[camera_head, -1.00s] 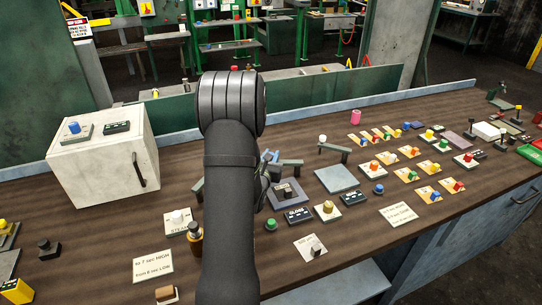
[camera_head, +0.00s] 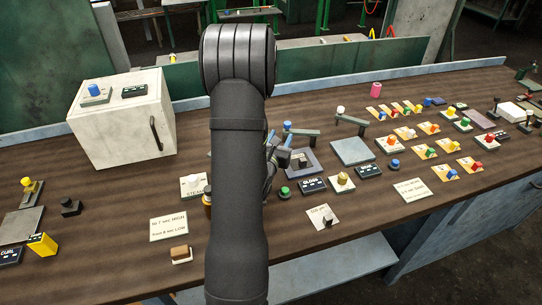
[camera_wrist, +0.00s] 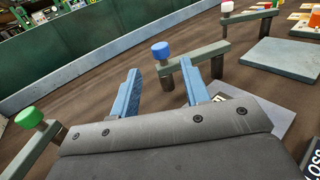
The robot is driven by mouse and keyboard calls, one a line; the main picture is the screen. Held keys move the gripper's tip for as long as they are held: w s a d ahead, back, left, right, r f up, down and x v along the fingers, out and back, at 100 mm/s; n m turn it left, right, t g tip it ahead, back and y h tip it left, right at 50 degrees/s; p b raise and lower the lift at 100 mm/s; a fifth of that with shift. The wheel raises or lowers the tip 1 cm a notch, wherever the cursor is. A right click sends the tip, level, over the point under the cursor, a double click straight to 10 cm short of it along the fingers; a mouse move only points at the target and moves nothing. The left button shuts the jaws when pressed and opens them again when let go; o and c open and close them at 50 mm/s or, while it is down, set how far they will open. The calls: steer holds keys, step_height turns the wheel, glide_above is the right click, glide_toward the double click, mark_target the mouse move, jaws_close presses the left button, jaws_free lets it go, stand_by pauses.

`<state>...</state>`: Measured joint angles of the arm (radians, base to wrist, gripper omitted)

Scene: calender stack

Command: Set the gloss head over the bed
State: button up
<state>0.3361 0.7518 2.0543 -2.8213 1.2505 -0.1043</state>
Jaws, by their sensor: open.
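The likely gloss head is a grey-green bar with a blue knob (camera_head: 287,125), behind a grey bed plate (camera_head: 318,168) with a dark block on it. A GLOSS label (camera_head: 313,185) lies in front of that plate. In the wrist view the blue knob (camera_wrist: 160,50) and its bar (camera_wrist: 196,57) show beyond and between my fingertips; the bar is beside the bed (camera_wrist: 270,118), not over it. My gripper (camera_wrist: 160,82) is open and empty, its blue fingers apart. In the head view my arm hides most of it.
A similar bar with a white knob (camera_head: 341,109) stands by another plate (camera_head: 352,151) to the right. A green-knobbed bar (camera_wrist: 30,118) is close at left in the wrist view. A white box (camera_head: 120,125) stands left. Several coloured knobs and cards fill the right.

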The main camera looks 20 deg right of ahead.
steer(key=v, duration=0.9)
steer(key=shift+s+a, duration=0.2)
steer(key=shift+s, duration=0.1)
